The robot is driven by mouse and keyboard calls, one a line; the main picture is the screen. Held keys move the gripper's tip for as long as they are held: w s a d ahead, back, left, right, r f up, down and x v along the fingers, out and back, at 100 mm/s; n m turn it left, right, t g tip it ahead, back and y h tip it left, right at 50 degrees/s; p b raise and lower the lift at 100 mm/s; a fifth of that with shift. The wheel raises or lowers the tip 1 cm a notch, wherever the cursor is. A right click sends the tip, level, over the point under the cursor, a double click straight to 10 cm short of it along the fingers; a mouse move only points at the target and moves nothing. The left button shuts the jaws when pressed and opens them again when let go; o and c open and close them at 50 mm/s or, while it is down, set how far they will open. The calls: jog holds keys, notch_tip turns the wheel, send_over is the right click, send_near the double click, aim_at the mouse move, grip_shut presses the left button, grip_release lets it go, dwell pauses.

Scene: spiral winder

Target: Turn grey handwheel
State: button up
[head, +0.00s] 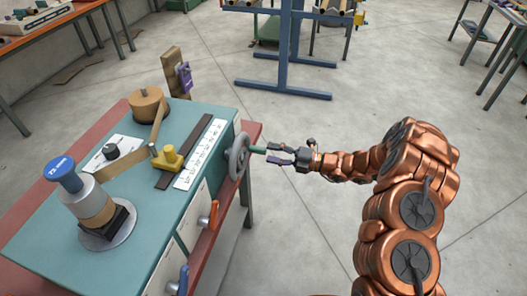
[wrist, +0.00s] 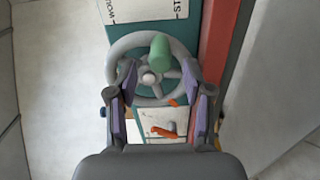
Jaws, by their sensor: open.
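The grey handwheel (head: 238,157) is mounted on the right side of the teal machine and has a green handle (head: 258,150) sticking out to the right. In the wrist view the handwheel (wrist: 119,52) shows as a spoked ring, with the green handle (wrist: 160,48) near its top. My gripper (head: 272,155) is open, with its fingers pointing at the wheel. In the head view the fingertips are close around the handle's outer end. In the wrist view the gripper (wrist: 165,82) has a finger on each side, with the handle above and between them. Contact cannot be told.
The teal machine top (head: 165,215) carries a blue-topped spool (head: 75,188), a brown roll (head: 148,104) and a yellow block (head: 168,158). Orange (head: 208,215) and blue (head: 178,282) levers stick out below the wheel. The floor (head: 300,220) right of the machine is clear.

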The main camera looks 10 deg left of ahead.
jog(key=s+d, duration=0.1)
jog(key=d, duration=0.6)
jog(key=shift+s, duration=0.1)
